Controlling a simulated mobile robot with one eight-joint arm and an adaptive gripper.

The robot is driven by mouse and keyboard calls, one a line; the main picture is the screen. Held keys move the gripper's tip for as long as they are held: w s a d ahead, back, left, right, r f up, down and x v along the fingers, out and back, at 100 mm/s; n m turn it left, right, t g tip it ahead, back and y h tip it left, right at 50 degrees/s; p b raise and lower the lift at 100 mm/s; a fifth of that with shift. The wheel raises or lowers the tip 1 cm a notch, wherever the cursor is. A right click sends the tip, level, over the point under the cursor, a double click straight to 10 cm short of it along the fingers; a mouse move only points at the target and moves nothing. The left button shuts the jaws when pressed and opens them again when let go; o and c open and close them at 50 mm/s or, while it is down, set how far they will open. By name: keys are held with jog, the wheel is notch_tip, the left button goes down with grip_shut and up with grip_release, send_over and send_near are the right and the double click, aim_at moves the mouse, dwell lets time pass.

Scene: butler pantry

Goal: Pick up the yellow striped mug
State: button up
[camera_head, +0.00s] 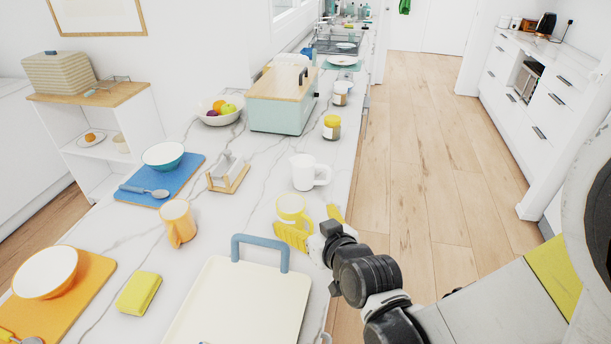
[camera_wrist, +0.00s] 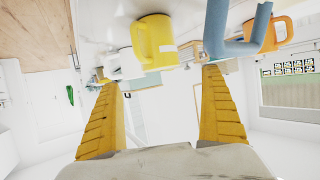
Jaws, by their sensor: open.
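The yellow striped mug (camera_head: 291,207) stands upright on the marble counter, beyond the tray's blue handle. In the wrist view the yellow mug (camera_wrist: 153,42) shows at the top, lying across the span between my fingers, with a pale band on it. My gripper (camera_head: 314,224) is open and empty, with its yellow ribbed fingers spread close to the mug. The left finger covers the mug's lower front in the head view. The wrist view also shows my gripper (camera_wrist: 160,76) open. I cannot tell whether a finger touches the mug.
A white mug (camera_head: 303,173) stands just behind the yellow one. An orange mug (camera_head: 177,224) stands to the left. The cream tray (camera_head: 240,305) with its blue handle (camera_head: 262,239) lies in front. A yellow sponge (camera_head: 139,293) and a toast rack (camera_head: 228,177) are farther left.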

jog(key=b, duration=0.3)
send_near(292, 208)
jog(key=w+a, duration=0.4)
jog(key=shift+w, duration=0.15)
jog(key=shift+r, duration=0.1)
jog(key=shift+c, duration=0.6)
jog(key=c, duration=1.4)
